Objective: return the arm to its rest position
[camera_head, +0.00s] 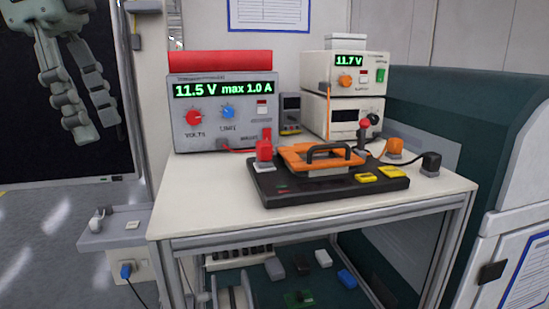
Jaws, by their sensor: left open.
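My left gripper (93,108) hangs at the upper left, in front of a dark panel. Its fingers point down and are apart, with nothing between them. It is clear of the table and touches nothing that I can see. My left arm comes in from the top left and is mostly out of view. My right gripper is not in view.
A white table (200,194) holds a power supply (225,135) reading 11.5 V, a second instrument (345,75), and a black board (300,195) with an orange handled part (300,158). Loose parts lie on the lower shelf (265,295). A green machine (440,115) stands right.

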